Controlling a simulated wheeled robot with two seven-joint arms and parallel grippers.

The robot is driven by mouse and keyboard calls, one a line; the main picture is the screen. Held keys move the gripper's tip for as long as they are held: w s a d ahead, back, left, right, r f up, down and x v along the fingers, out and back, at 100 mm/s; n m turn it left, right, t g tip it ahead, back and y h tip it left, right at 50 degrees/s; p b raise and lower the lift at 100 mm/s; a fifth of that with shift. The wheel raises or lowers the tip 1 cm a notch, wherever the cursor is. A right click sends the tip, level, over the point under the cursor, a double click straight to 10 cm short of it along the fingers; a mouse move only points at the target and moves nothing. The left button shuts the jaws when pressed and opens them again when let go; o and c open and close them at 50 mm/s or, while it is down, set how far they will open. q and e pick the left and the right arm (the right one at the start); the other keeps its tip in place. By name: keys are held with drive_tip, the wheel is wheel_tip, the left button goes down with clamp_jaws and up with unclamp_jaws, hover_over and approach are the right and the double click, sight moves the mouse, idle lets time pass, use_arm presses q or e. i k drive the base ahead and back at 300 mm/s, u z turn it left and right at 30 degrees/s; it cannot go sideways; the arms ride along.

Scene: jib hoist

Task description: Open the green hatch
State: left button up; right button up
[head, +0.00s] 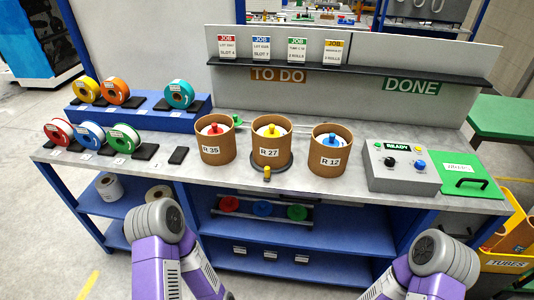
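The green hatch (483,181) is a flat green panel at the right end of the grey worktop, beside the control box. A black bar handle (471,183) sits on its front half, and a white label with text too small to read surely lies behind the handle. The hatch looks closed, lying level with the worktop. My two purple arms with grey round joints show at the bottom of the head view, left and right, below the front edge of the worktop. Neither gripper is in the picture, so their fingers are hidden from me.
A grey control box (401,177) marked READY stands just left of the hatch. Brown drums R 35 (215,147), R 27 (271,152) and R 12 (330,156) stand mid-worktop. Several coloured spools are at the left. A yellow TUBES bin (507,264) stands below right.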

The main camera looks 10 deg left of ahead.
sight(462, 175)
drive_tip(key=z, duration=1.25)
drive_tip(key=k, duration=0.5)
drive_tip(key=z, duration=0.75)
drive_tip(key=i, duration=1.15)
drive_tip(key=u, duration=0.4)
